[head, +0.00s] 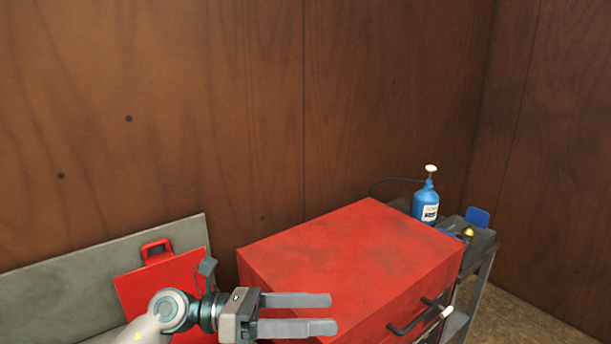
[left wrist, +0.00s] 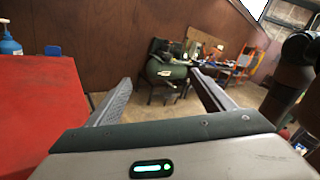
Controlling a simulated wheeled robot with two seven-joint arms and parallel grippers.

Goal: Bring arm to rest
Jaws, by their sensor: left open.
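My left gripper (head: 331,314) reaches in from the lower left of the head view. Its two long grey fingers are apart with nothing between them, and they point right, in front of the red tool cabinet (head: 350,250). In the left wrist view the same open fingers (left wrist: 160,100) frame empty space above the floor. The red cabinet is on the left there. My right gripper does not show in either view.
A blue bottle (head: 425,203) with a white top stands on a dark cart (head: 478,244) beyond the cabinet. A red panel with a handle (head: 135,282) leans at left by a grey board (head: 50,290). A green tank (left wrist: 166,69) stands far back in the wrist view, past open floor.

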